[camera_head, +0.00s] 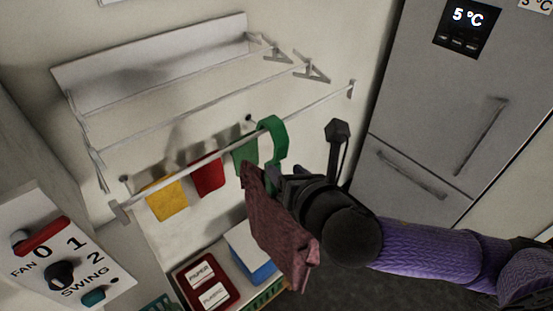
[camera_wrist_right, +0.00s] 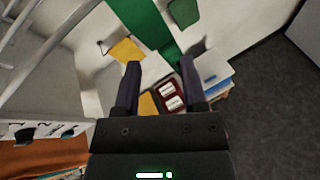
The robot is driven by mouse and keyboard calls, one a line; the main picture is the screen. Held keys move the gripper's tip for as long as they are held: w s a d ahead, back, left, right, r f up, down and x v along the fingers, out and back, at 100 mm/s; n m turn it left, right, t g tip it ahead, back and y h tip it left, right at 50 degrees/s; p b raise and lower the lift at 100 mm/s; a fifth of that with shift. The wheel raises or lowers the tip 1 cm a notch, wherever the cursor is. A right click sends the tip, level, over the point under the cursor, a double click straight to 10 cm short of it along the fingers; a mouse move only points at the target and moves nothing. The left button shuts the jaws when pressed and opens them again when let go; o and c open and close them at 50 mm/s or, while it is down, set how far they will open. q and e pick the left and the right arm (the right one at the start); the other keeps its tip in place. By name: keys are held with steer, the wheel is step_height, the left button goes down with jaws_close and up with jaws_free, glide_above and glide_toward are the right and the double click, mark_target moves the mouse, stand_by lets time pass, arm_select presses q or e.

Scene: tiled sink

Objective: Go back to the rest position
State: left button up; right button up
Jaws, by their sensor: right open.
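My right gripper (camera_head: 290,178) is in front of the drying rail, beside a green strip (camera_head: 274,138) that curves over the rail's right part. A dark red cloth (camera_head: 277,232) hangs just left of it and covers part of it. In the right wrist view the two fingers of my right gripper (camera_wrist_right: 165,60) stand apart, with the green strip (camera_wrist_right: 155,28) beyond them. No held thing shows between them, though the strip passes close behind. My left gripper is not in view.
Below are red-lidded (camera_head: 205,280) and blue (camera_head: 252,262) bins. A fan control panel (camera_head: 65,255) is at left, a fridge (camera_head: 430,120) at right.

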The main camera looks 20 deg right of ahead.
arm_select(q)
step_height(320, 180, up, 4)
steer(key=p, duration=0.3)
arm_select(e)
steer(key=s+f+m+g, duration=0.5)
steer(key=s+m, duration=0.3)
steer(key=m, duration=0.7)
steer(key=s+f+m+g, duration=0.55)
steer(key=s+m, duration=0.25)
steer(key=m, duration=0.8)
step_height(320, 180, down, 41)
steer(key=s+d+g+h+b, duration=0.1)
steer(key=s+b, duration=0.2)
steer(key=b, duration=1.8)
arm_select(q)
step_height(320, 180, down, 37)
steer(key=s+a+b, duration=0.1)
steer(key=b, duration=1.4)
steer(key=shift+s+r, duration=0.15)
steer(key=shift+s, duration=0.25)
arm_select(e)
steer(key=s+d+f+g, duration=0.1)
steer(key=s+f, duration=0.5)
steer(key=f, duration=0.6)
steer(key=s+d+f, duration=0.2)
steer(key=s+f, duration=0.5)
steer(key=f, duration=0.6)
steer(key=shift+s+f+g, duration=0.25)
steer(key=shift+f+g, duration=0.05)
steer(key=shift+g, duration=0.05)
